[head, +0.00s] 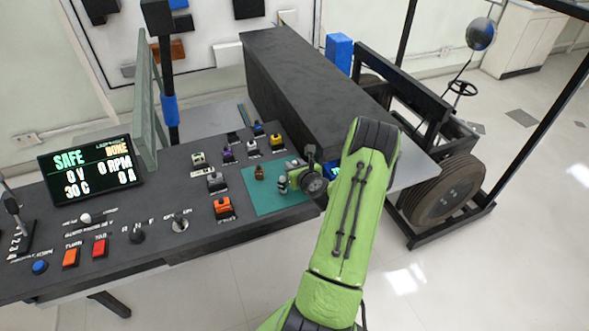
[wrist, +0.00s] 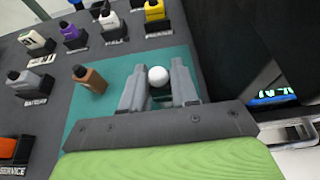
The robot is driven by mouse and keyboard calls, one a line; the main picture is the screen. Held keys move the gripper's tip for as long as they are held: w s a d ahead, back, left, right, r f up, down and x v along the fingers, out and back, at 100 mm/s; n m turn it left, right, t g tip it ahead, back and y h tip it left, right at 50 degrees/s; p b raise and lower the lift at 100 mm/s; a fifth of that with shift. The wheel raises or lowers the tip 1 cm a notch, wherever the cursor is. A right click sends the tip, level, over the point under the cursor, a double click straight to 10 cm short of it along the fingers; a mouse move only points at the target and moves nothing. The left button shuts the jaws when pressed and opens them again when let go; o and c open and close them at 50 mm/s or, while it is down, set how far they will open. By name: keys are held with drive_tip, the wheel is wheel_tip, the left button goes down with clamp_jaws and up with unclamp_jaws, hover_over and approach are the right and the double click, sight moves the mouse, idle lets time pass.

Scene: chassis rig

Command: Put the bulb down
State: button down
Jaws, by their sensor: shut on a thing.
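The bulb (wrist: 158,76) shows as a white ball between the fingers of my gripper (wrist: 158,86) in the wrist view. My gripper is shut on it. The fingers hide the bulb's lower part. In the head view my gripper (head: 291,182) is over the teal mat (head: 266,204) on the dark bench, and I cannot clearly make out the bulb there. The mat also shows around the fingers in the wrist view (wrist: 118,68). I cannot tell whether the bulb touches the mat.
A brown block with a black top (wrist: 91,79) stands on the mat, left of my gripper. Several small coloured parts stand in labelled holders behind and left, including a yellow one (wrist: 154,11). A long dark box (head: 305,85) stands behind the mat. The mat's front area is bare.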

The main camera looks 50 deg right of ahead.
drive_tip(key=c, duration=1.1)
unclamp_jaws()
drive_tip(key=shift+c, duration=0.2)
